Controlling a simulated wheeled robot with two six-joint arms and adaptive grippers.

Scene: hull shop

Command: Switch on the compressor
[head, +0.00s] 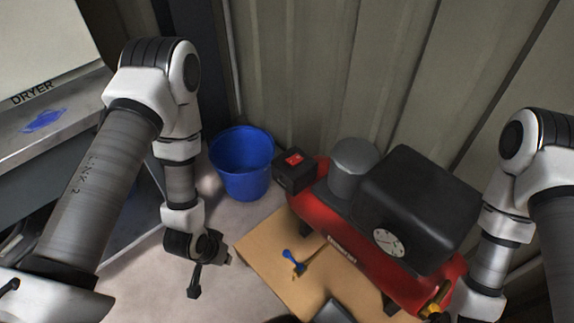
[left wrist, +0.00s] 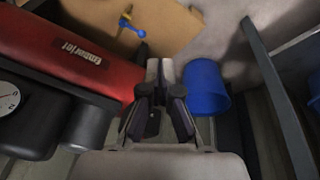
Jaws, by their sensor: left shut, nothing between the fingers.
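The compressor has a red tank (head: 335,235), a black motor cover (head: 420,205) and a grey cylinder (head: 353,165). A black box with a red switch (head: 294,160) sits at its left end; I cannot tell the switch's position. A white round gauge (head: 388,242) is on its front. In the left wrist view the red tank (left wrist: 70,55) lies to the left of the fingers. My left gripper (head: 228,260) is shut and empty, left of the compressor and apart from it. Its closed fingers (left wrist: 160,72) also show in the left wrist view. My right gripper is out of view; its arm is at right.
A blue bucket (head: 242,165) stands by the wall behind the left gripper. A tan board (head: 262,248) lies under the compressor, with a blue-handled brass fitting (head: 294,262) on it. A grey bench (head: 60,128) is at left. Corrugated wall (head: 300,70) closes the back.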

